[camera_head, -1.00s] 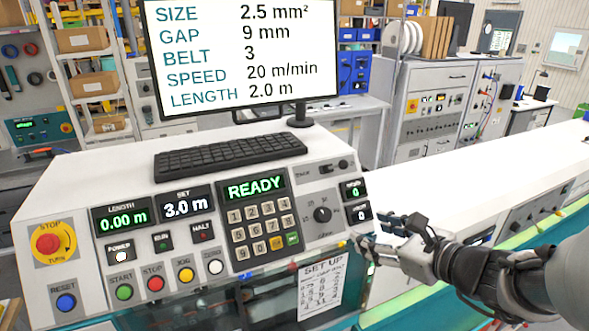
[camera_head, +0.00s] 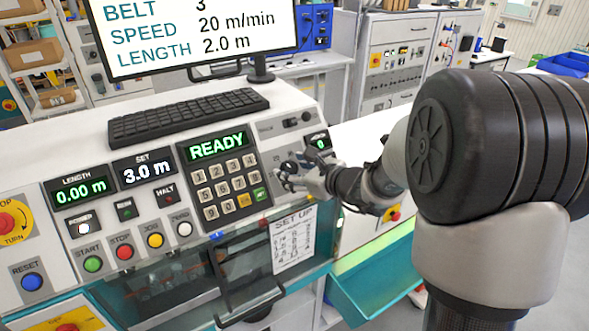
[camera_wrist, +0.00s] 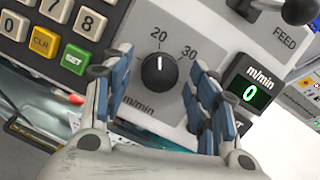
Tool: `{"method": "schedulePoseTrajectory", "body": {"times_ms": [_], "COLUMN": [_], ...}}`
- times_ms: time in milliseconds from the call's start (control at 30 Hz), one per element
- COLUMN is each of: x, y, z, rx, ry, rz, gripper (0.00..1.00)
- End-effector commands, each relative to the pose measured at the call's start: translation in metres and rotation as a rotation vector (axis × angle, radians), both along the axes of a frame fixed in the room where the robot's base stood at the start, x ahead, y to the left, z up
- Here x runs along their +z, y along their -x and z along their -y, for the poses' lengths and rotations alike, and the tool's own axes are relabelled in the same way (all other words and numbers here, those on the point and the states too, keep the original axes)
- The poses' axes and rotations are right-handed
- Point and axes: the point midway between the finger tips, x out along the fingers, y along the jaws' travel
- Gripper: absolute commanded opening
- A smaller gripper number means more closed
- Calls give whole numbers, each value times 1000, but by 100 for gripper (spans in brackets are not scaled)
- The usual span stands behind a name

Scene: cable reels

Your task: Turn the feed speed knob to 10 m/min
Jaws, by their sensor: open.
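The feed speed knob (camera_wrist: 159,73) is a round black dial with a white pointer line, seen in the wrist view on the grey panel. Its pointer is up near the printed 20, with 30 to its right; the 10 mark is not visible. My gripper (camera_wrist: 158,95) is open, its blue-padded fingers on either side of the knob and apart from it. In the head view my gripper (camera_head: 290,176) is at the right of the control panel and largely hides the knob. The m/min display (camera_wrist: 250,92) beside the knob reads 0.
The keypad (camera_head: 229,184) is left of my gripper, below the green READY display (camera_head: 219,145). A lever (camera_wrist: 297,10) by the FEED label is near the right finger. The screen (camera_head: 195,30) shows speed 20 m/min. A keyboard (camera_head: 188,115) lies above the panel.

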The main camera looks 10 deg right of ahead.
Motion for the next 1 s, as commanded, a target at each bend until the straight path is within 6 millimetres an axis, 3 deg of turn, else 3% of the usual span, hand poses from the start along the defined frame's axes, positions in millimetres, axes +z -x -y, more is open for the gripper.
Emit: {"method": "schedulePoseTrajectory", "body": {"times_ms": [267, 900, 1000], "x": [-1, 0, 0], "y": [-2, -1, -1], "z": [0, 0, 0], "rx": [0, 0, 0], "ry": [1, 1, 1], "rz": [0, 0, 0], "gripper": [53, 11, 9]}}
